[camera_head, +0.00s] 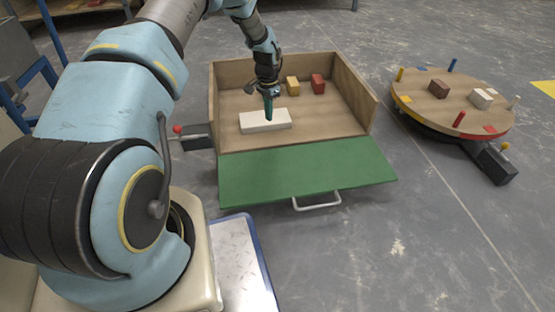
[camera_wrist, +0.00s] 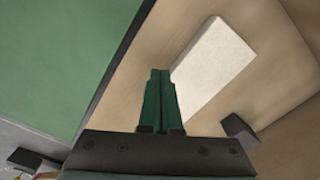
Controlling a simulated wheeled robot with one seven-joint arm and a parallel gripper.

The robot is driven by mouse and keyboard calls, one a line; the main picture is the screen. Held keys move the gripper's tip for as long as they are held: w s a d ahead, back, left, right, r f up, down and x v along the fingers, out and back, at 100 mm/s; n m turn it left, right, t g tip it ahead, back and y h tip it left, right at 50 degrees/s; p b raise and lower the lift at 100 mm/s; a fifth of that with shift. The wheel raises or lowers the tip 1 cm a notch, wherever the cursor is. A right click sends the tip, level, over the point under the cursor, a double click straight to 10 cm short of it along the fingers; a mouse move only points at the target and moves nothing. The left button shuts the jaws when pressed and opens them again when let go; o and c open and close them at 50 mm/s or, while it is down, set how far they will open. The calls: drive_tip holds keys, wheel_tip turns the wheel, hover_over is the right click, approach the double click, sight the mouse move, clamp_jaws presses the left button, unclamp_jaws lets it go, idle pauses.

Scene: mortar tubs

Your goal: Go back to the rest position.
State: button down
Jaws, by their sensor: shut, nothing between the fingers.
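My gripper (camera_head: 268,115) has green fingers, shut together with nothing between them. I cannot tell exactly how high the fingertips are above the box floor.
A yellow block (camera_head: 293,86) and a red block (camera_head: 318,84) stand farther back in the box. A green flap (camera_head: 305,173) with a white handle (camera_head: 317,201) lies at its front. A round table (camera_head: 440,108) with pegs and blocks is at right. Grey floor lies between.

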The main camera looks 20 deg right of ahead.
drive_tip(key=shift+s+r+p, duration=0.2)
drive_tip(key=shift+r+p, duration=0.25)
drive_tip(key=shift+r, duration=0.45)
drive_tip(key=s+a+r+n+p, duration=0.1)
drive_tip(key=s+a+r+n, duration=0.2)
drive_tip(key=a+r, duration=0.55)
drive_tip(key=s+a+r+n+p, duration=0.1)
drive_tip(key=s+a+r+n, duration=0.1)
drive_tip(key=a+r, duration=0.65)
drive_tip(key=s+a+r+n+t+p, duration=0.1)
drive_tip(key=s+a+r+n, duration=0.3)
drive_tip(key=s+a+r, duration=0.4)
drive_tip(key=s+a+r+n+t+p, duration=0.1)
drive_tip(key=s+a+r+n, duration=0.4)
drive_tip(key=s, duration=0.6)
wheel_tip(320, 180, up, 38)
drive_tip(key=d+m+p, duration=0.1)
drive_tip(key=p, duration=3.7)
drive_tip(key=shift+d+r+m, duration=0.2)
drive_tip(key=shift+d+m, duration=0.05)
drive_tip(key=shift+m, duration=0.15)
